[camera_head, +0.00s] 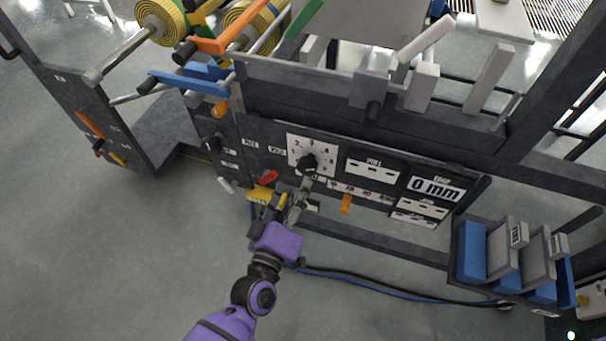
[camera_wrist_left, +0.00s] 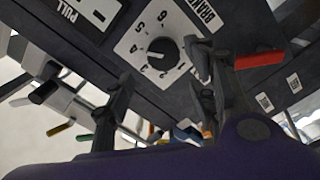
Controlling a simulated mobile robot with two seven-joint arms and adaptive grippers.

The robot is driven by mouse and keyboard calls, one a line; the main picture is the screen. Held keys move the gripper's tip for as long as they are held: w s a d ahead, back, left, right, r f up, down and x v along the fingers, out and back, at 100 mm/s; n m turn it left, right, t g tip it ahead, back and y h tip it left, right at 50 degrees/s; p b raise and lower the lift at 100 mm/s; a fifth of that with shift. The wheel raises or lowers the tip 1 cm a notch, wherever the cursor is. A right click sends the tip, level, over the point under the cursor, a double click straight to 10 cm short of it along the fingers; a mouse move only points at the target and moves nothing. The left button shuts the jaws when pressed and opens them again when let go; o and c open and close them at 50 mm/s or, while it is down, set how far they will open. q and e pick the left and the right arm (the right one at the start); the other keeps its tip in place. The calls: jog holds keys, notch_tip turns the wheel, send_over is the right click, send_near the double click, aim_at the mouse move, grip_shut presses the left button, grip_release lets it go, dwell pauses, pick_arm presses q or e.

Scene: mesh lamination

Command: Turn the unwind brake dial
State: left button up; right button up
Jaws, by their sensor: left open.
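The unwind brake dial (camera_head: 307,163) is a black round knob on a white numbered plate (camera_head: 326,143) on the dark machine front. It also shows in the left wrist view (camera_wrist_left: 164,53), with a short white mark on its face and the lettering BRAKE beside it. My left gripper (camera_head: 302,186) is just below the dial in the head view. In the left wrist view its two fingers (camera_wrist_left: 161,70) are spread apart, one on each side of the knob's line of sight, with nothing between them. I cannot tell whether a finger touches the dial. My right gripper is out of view.
A red lever (camera_head: 269,176) and an orange handle (camera_head: 346,204) stick out on either side of the left gripper. A PULL panel (camera_head: 373,170) and a 0 mm display (camera_head: 436,188) are to the right. Cables (camera_head: 385,285) lie on the open floor.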

pick_arm(q)
jog(key=shift+v, duration=1.55)
